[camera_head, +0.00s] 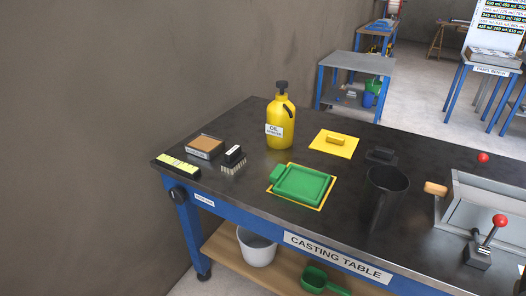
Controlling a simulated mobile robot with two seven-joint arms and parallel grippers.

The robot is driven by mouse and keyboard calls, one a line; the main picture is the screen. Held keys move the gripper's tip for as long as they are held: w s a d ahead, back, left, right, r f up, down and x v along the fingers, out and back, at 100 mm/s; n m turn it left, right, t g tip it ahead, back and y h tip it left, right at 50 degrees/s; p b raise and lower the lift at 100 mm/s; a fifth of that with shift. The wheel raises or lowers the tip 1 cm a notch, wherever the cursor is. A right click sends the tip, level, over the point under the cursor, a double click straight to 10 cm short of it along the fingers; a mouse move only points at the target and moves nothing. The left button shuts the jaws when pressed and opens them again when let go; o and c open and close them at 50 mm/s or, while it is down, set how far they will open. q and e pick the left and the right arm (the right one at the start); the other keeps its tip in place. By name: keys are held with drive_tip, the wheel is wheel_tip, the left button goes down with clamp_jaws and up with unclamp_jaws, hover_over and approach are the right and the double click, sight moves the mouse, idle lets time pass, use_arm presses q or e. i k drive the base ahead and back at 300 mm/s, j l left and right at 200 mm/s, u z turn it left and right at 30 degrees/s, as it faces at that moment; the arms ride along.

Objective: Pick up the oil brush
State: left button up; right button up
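A small block brush (233,157) with a black top, a white label and pale bristles sits on the dark table top (240,208), bristles down. It is near the table's left end; its label is too small to read, so I cannot confirm it is the oil brush. A yellow bottle (280,122) marked "OIL" with a black cap stands upright behind it and to the right. Neither of my grippers shows in the head view.
A brown-topped box (205,147) and a yellow strip (178,166) lie left of the brush. A green tray (300,185), a yellow pad (334,143), a dark cup (385,195) and a metal tray (451,205) stand to the right. A wall (100,120) rises behind.

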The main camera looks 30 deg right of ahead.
sight(235, 159)
drive_tip(key=i+j+z, duration=0.15)
drive_tip(key=z, duration=0.25)
drive_tip(key=i+j+z, duration=0.15)
drive_tip(key=z, duration=0.25)
drive_tip(key=i+j+z, duration=0.1)
drive_tip(key=j+z, duration=0.25)
drive_tip(key=l, duration=0.1)
